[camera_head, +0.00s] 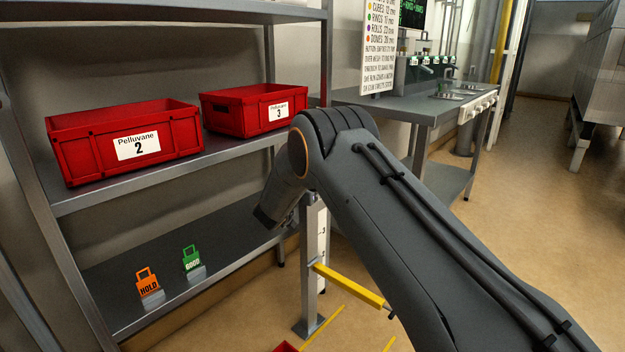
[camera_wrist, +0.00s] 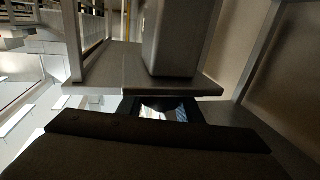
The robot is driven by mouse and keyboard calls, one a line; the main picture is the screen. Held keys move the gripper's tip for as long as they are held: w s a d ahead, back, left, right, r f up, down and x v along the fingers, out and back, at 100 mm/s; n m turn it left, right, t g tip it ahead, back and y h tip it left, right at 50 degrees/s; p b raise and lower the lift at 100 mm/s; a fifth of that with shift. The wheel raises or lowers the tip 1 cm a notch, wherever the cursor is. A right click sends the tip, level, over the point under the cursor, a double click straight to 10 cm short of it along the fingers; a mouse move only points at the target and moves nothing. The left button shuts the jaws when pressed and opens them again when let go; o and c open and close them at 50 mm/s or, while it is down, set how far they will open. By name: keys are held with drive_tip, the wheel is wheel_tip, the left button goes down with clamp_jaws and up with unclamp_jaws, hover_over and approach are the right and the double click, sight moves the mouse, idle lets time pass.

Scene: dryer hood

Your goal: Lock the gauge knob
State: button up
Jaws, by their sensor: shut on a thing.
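My gripper (camera_head: 285,222) is at the end of my bent arm, pointing down beside the upper part of a grey gauge post (camera_head: 312,265). The arm's wrist covers most of it in the head view. In the wrist view the dark fingers (camera_wrist: 163,108) are close in front of a grey metal part (camera_wrist: 172,45), with a small pale and bluish patch between them. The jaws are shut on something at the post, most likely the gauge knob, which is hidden. A yellow bar (camera_head: 348,285) sticks out from the post to the right, low down.
A grey shelf unit (camera_head: 200,172) stands left, with red bins 2 (camera_head: 85,160) and 3 (camera_head: 225,122). An orange HOLD tag (camera_head: 147,283) and green GOOD tag (camera_head: 191,257) stand on its lower shelf. A sink bench (camera_head: 425,105) is behind. Open floor lies right.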

drive_tip(key=shift+r, duration=0.1)
drive_tip(key=o, duration=1)
drive_tip(key=shift+o, duration=0.2)
drive_tip(key=shift+p+v, duration=0.55)
drive_tip(key=shift+v, duration=3.3)
